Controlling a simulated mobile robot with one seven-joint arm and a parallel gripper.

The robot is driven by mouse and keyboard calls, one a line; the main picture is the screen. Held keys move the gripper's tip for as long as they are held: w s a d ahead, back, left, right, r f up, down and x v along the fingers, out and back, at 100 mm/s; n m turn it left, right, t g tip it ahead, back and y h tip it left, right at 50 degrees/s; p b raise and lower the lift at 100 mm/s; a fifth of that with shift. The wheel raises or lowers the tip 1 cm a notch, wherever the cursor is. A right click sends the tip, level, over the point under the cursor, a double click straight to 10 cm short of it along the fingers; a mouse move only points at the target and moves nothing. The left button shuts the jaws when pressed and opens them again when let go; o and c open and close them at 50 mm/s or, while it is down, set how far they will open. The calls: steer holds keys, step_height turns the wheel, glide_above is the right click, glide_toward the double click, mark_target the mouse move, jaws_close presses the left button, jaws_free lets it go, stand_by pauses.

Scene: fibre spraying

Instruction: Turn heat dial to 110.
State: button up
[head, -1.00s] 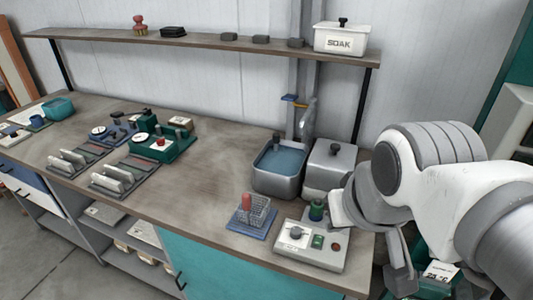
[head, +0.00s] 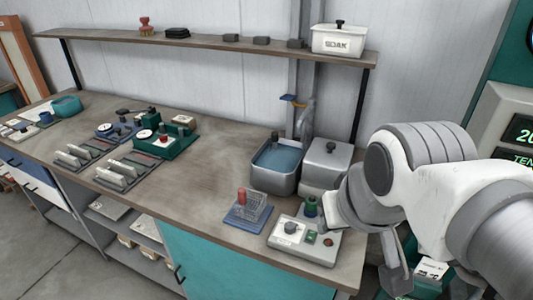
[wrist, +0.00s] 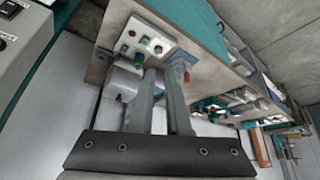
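A light grey control box (head: 322,252) sits at the right front end of the bench. Its white panel carries a grey knob (head: 291,228), with a green switch and a red button beside it. The knob also shows in the wrist view (wrist: 158,48), beyond my fingertips; its setting is too small to read. I cannot tell whether this knob is the heat dial. My gripper (wrist: 162,72) has its two fingers apart with nothing between them. It does not touch the box. In the head view my arm stands right of the box.
A cabinet (head: 497,105) with dark displays, one beginning "20", stands at the right edge. A blue rack (head: 248,216), a water basin (head: 275,168) and a grey lidded box (head: 325,165) are near the control box. The middle of the bench is clear.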

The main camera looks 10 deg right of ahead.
steer(key=shift+o, duration=1.1)
steer(key=shift+w, duration=0.4)
steer(key=o, duration=0.6)
steer(key=w+n+b, duration=0.1)
steer(key=w+n+g, duration=0.1)
steer(key=w, duration=0.1)
steer(key=w+n+b, duration=0.1)
steer(key=w, duration=0.1)
steer(key=shift+f+b, duration=0.3)
steer(key=n+g+b, duration=0.5)
steer(key=n+b, duration=0.1)
steer(key=n, duration=0.5)
glide_above(291, 225)
step_height(291, 225, down, 12)
step_height(291, 225, down, 18)
steer(key=b, duration=0.2)
steer(key=shift+r+b, duration=0.25)
steer(key=shift+b, duration=0.05)
jaws_close()
